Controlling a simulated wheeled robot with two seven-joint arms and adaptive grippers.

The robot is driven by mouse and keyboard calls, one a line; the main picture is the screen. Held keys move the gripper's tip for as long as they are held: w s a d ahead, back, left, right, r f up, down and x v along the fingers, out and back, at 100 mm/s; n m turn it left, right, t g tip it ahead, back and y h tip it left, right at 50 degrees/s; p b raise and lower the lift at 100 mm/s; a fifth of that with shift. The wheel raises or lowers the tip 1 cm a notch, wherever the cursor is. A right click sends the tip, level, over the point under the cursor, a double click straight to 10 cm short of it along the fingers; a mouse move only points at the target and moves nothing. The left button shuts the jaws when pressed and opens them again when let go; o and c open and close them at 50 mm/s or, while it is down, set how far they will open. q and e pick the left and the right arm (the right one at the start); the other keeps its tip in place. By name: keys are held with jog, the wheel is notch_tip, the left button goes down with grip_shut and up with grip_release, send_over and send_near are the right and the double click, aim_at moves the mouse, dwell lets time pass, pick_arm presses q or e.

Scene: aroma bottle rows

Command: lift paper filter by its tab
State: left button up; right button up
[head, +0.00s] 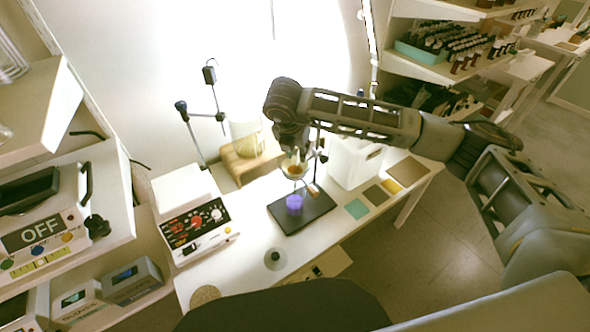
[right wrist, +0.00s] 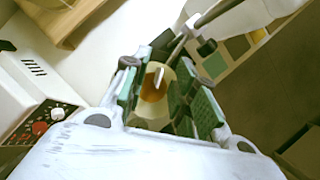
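The paper filter (right wrist: 154,110) is a pale cone with brown-orange contents, and a thin white tab (right wrist: 158,74) stands up from its rim. In the head view the filter (head: 294,168) sits in a ring on a stand, above a purple-filled vessel (head: 294,204). My right gripper (head: 291,145) reaches down over it from above. In the right wrist view the right gripper's green-padded fingers (right wrist: 160,85) are apart on both sides of the filter and tab. I see no grip on the tab. My left gripper is not in view.
The stand's black base (head: 318,209) lies on the white table. A control box with knobs (head: 194,222) stands left, a wooden block (head: 241,166) behind, and a white bin (head: 354,163) right. Coloured squares (head: 357,209) lie at the right. A metal rod (right wrist: 218,12) passes close to the right gripper.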

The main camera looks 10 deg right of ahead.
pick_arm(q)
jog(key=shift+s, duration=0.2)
pick_arm(e)
jog(key=c, duration=0.5)
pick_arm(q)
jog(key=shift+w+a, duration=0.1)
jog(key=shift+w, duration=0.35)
pick_arm(e)
grip_shut()
jog(key=shift+r, duration=0.1)
jog(key=shift+r, duration=0.75)
notch_tip(320, 180, up, 7)
jog(key=shift+f+b, duration=0.1)
jog(key=shift+b, duration=0.6)
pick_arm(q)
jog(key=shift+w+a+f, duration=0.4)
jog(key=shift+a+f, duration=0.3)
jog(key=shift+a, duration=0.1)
pick_arm(e)
jog(key=shift+r, duration=0.8)
